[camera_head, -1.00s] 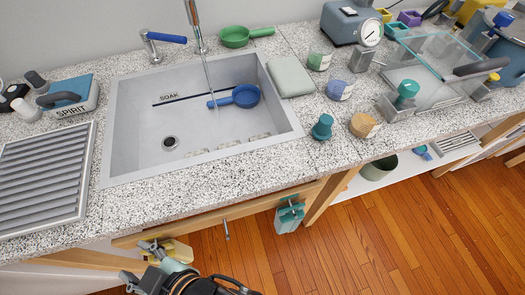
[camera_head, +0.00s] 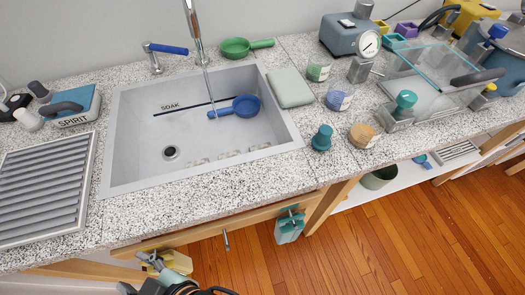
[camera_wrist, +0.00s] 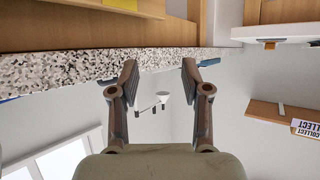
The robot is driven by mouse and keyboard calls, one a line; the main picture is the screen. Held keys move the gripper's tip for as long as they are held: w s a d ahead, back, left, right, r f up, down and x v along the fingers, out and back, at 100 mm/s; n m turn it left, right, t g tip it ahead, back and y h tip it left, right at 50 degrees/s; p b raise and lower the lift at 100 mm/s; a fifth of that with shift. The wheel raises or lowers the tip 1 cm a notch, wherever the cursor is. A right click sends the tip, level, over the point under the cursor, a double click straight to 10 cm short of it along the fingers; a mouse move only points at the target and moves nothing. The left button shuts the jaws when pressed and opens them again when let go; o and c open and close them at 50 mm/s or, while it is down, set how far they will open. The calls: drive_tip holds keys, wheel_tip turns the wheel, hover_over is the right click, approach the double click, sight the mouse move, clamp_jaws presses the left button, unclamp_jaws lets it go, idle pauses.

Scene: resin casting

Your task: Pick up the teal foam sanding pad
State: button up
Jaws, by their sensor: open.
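A teal pad-like piece (camera_head: 289,228) hangs at the counter's front edge, below the sink's right corner. It looks like the sanding pad, but its material is too small to tell. My gripper (camera_head: 146,260) is at the bottom left of the head view, in front of the counter and well left of the teal piece. It partly covers a yellow hanging piece (camera_head: 182,268). In the wrist view my gripper (camera_wrist: 160,72) has its two fingers apart with nothing held between them. I cannot make out the teal piece in the wrist view.
The wooden counter front (camera_head: 240,212) has a handle (camera_head: 226,241) between the two hanging pieces. Above are the sink (camera_head: 112,150) and a teal bottle (camera_head: 322,137). A grey-green bin (camera_head: 379,178) stands on the lower shelf. The wooden floor (camera_head: 350,250) is open at right.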

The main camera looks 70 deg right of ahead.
drive_tip(key=o, duration=0.7)
